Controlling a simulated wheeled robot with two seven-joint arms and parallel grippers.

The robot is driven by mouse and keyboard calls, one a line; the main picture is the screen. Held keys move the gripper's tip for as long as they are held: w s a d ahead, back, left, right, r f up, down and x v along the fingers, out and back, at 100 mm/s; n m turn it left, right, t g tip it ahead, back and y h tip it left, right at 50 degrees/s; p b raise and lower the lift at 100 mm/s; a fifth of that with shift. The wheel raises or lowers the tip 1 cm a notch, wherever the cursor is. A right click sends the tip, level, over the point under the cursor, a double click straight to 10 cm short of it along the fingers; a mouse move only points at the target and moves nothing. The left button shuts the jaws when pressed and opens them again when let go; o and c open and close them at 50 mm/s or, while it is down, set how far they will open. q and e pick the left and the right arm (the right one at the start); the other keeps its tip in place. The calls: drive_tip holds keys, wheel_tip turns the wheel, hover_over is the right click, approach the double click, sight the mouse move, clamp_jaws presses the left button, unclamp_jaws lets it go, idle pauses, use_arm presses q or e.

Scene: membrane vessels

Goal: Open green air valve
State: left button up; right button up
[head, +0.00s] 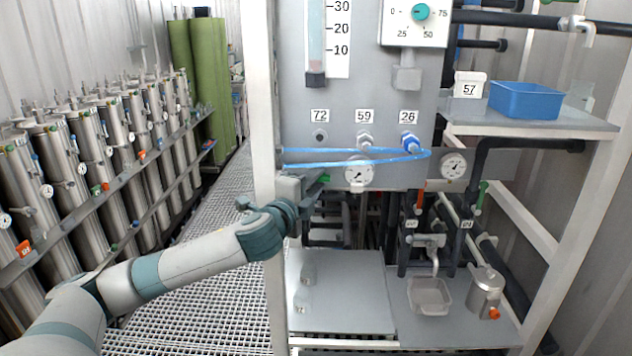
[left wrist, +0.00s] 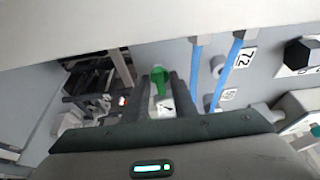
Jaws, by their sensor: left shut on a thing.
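The green air valve shows as a small green handle (head: 325,179) below the left part of the grey panel. In the left wrist view the green handle (left wrist: 159,77) sits between the two dark fingers. My left gripper (head: 316,183) reaches in from the left and is shut on the green handle. The gripper and its wrist hide most of the valve body in the head view. A small white label (left wrist: 165,107) shows between the fingers. My right gripper is not in view.
A white frame post (head: 262,110) is close to my wrist. A blue bin (head: 525,100) is on the right shelf. Steel vessels (head: 90,140) line the left.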

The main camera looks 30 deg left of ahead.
use_arm(q)
drive_tip(key=shift+f+b, duration=0.15)
drive_tip(key=shift+b, duration=0.45)
drive_tip(key=n+t+b, duration=0.1)
drive_tip(key=n+b, duration=0.2)
drive_tip(key=n+y+b, duration=0.1)
drive_tip(key=n+b, duration=0.1)
drive_tip(key=b, duration=0.2)
drive_tip(key=n+t+y+b, duration=0.1)
drive_tip(key=n+b, duration=0.2)
drive_tip(key=shift+w+f+n+t, duration=0.1)
drive_tip(key=shift+f+n+t, duration=0.2)
drive_tip(key=shift+f, duration=0.05)
drive_tip(key=n+y+b, duration=0.1)
drive_tip(key=n, duration=0.2)
drive_tip(key=n+y+b, duration=0.2)
drive_tip(key=n, duration=0.1)
drive_tip(key=n+y+b, duration=0.1)
drive_tip(key=n+b, duration=0.1)
drive_tip(key=n, duration=0.1)
drive_tip(key=shift+d+r+y, duration=0.1)
drive_tip(key=shift+d+y, duration=0.15)
drive_tip(key=shift+y, duration=0.05)
drive_tip(key=shift+r+n+y+b, duration=0.1)
drive_tip(key=shift+n+y+b, duration=0.3)
drive_tip(key=shift+n, duration=0.5)
drive_tip(key=shift+r, duration=0.1)
drive_tip(key=o, duration=1)
drive_tip(key=shift+w, duration=0.1)
